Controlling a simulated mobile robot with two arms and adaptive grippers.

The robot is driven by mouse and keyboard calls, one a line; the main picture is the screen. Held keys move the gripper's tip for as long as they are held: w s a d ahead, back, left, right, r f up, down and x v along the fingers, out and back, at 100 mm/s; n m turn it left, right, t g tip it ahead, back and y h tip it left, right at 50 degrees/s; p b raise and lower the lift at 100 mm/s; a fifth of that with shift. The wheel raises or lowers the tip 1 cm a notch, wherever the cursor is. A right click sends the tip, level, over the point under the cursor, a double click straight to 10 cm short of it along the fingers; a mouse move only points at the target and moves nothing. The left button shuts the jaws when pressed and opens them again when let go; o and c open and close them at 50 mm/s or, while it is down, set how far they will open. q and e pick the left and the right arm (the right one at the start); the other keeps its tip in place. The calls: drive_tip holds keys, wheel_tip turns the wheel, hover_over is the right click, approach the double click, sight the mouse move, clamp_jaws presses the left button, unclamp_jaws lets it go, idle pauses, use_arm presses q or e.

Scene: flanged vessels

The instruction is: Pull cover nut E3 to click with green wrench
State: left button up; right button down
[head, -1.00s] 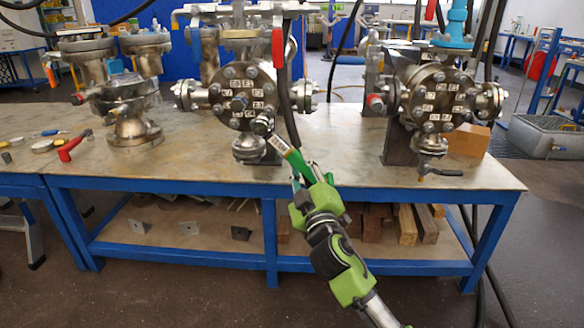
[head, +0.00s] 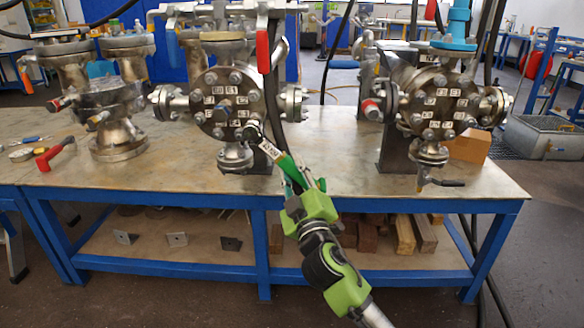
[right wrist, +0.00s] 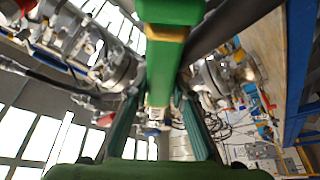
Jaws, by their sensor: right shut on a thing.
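My right gripper (head: 306,188) is shut on the green wrench (head: 287,167) and holds it slanting up and left in front of the middle vessel. The wrench's dark head is at the lower right of that vessel's round bolted cover (head: 226,103). The cover has several nuts with small white labels. The label of nut E3 is too small to read surely, and I cannot tell whether the wrench head sits on a nut. In the right wrist view the green wrench (right wrist: 172,70) runs between the fingers of my right gripper (right wrist: 160,115). My left gripper is not in view.
The vessels stand on a blue-framed table (head: 330,196). A red-handled tool (head: 62,152) lies at the left. Dark hoses hang near the wrench.

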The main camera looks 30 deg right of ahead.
drive_tip(key=shift+s+a+r, duration=0.25)
drive_tip(key=shift+r, duration=0.3)
drive_tip(key=shift+w+d+f, duration=0.1)
drive_tip(key=shift+w+f, duration=0.05)
drive_tip(key=shift+f, duration=0.05)
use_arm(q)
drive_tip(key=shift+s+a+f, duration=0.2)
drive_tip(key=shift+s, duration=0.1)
use_arm(e)
drive_tip(key=shift+w+d+r, duration=0.1)
drive_tip(key=shift+w+d, duration=0.55)
drive_tip(key=shift+w, duration=0.3)
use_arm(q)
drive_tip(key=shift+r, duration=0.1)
